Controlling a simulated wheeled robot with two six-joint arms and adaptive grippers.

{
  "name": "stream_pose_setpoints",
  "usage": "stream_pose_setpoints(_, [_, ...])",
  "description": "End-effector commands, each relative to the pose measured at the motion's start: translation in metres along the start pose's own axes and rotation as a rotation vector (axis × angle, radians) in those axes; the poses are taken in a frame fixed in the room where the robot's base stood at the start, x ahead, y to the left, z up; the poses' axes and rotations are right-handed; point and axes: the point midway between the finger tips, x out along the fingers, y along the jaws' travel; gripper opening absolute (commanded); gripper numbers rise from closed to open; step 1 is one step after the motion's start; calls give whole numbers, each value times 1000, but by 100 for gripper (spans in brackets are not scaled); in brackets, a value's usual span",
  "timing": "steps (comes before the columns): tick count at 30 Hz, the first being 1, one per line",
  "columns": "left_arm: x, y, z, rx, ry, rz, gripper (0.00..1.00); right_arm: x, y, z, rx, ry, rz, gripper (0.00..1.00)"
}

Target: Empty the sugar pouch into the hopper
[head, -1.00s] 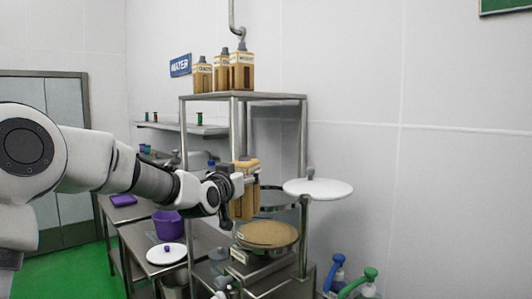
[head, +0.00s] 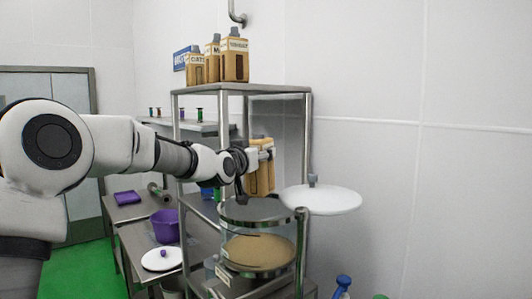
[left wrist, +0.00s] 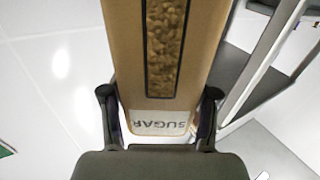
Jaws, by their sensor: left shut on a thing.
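My left gripper (head: 262,156) is shut on the tan sugar pouch (head: 262,179). In the left wrist view, the gripper's fingers (left wrist: 158,98) flank the pouch (left wrist: 192,70), whose SUGAR label reads upside down. Its long window shows brown grains inside. In the head view, the pouch hangs above and partly in front of the far side of the hopper (head: 222,237), a clear-walled round vessel. Tan material (head: 258,252) shows low in it, below a grey round upper part. I cannot tell whether the pouch is open. My right gripper is not in view.
A white round lid (head: 325,202) sits out to the right of the hopper. Frame posts (head: 308,130) and a top shelf (head: 240,88) with several cartons (head: 235,62) stand close around the arm. A purple bucket (head: 166,224) and a white lid (head: 162,258) are on the left bench.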

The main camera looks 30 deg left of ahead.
Motion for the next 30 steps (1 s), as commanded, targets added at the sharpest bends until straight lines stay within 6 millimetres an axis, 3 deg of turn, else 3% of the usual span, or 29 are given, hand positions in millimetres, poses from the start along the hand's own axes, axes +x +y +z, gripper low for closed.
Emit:
stream_pose_setpoints(5, [0, -1, 5, -239, 2, 0, 0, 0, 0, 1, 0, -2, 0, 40])
stream_pose_setpoints(15, [0, -1, 23, -962, 3, 0, 0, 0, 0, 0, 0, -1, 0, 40])
stream_pose_setpoints(23, [0, -3, 52, -1517, 1, -2, 0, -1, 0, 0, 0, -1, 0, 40])
stream_pose_setpoints(30, [0, -4, 72, -1918, 4, 2, 0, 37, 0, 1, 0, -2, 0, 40])
